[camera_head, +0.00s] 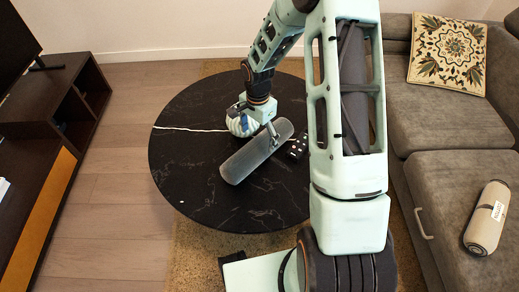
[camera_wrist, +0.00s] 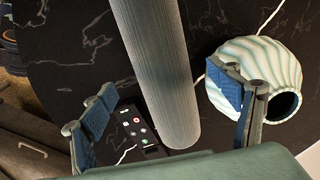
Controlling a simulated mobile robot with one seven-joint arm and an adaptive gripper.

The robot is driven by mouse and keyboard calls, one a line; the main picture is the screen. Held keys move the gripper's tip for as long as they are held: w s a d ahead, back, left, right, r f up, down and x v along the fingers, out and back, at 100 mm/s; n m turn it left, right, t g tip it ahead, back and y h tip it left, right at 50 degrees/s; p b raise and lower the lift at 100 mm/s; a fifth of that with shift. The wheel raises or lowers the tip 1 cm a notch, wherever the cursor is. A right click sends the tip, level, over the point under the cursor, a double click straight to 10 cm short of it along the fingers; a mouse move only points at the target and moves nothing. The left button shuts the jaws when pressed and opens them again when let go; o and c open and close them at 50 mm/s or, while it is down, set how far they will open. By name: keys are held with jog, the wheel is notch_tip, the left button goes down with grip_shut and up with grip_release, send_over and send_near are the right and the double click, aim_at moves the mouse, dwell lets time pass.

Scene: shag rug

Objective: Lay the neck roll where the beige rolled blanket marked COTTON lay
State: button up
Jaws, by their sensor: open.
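The neck roll, a grey ribbed cylinder (camera_head: 256,152), lies on the round black table. It also crosses the wrist view (camera_wrist: 155,70) from the top to below the middle. My gripper (camera_head: 258,122) is over the table at the roll's far side. In the wrist view my gripper (camera_wrist: 165,110) is open, with one blue-padded finger on each side of the roll. I cannot tell whether either finger touches it. A beige rolled blanket (camera_head: 484,222) with a white label lies on the sofa seat at the right; the label is too small to read.
A striped white-green vase (camera_head: 240,124) lies close by my right finger in the wrist view (camera_wrist: 262,75). A black remote (camera_head: 297,146) lies right of the roll. The black table (camera_head: 190,170) is clear at the left. A patterned cushion (camera_head: 447,52) rests on the sofa (camera_head: 440,165).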

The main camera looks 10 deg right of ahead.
jog(key=f, duration=0.2)
jog(key=f+b, duration=0.1)
jog(key=f, duration=0.2)
jog(key=f+b, duration=0.1)
jog(key=f, duration=0.2)
jog(key=shift+w+d+f, duration=0.15)
jog(key=shift+w, duration=0.1)
jog(key=shift+c, duration=0.7)
jog(key=c, duration=1.5)
jog(key=shift+o, duration=0.2)
